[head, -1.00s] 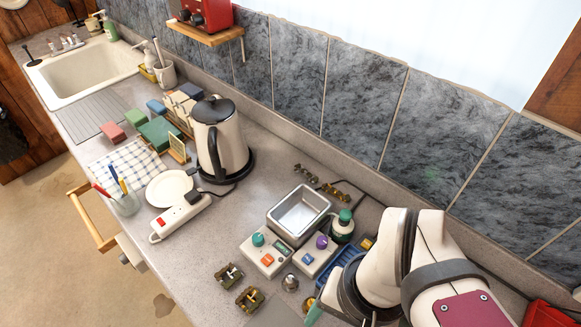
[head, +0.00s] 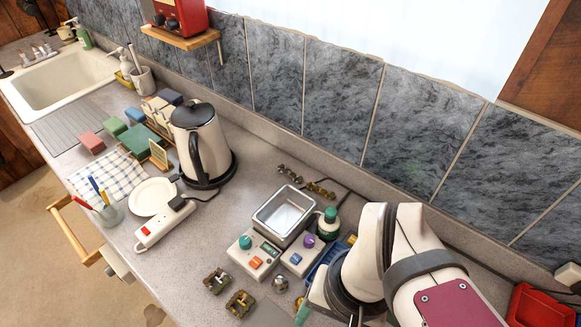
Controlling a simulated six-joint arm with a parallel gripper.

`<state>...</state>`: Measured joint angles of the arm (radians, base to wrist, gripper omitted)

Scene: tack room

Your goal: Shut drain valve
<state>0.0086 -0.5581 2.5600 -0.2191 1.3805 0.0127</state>
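A small steel basin (head: 284,213) stands on the counter left of my arm. In front of it are two pale control boxes: one with a teal knob (head: 246,242) and an orange button, one with a purple knob (head: 309,241) and a blue button. I cannot tell which part is the drain valve, or whether it is open or shut. My gripper (head: 308,307) is at the lower edge, right of and nearer than the boxes. It is mostly hidden by my wrist; its fingers and anything between them cannot be made out.
A green-capped bottle (head: 326,223) stands right of the basin, with a blue tray (head: 326,262) close to my arm. Small metal fittings (head: 239,303) lie in front of the boxes. A kettle (head: 202,145), power strip (head: 165,222) and plate (head: 152,196) are left. Open counter lies between.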

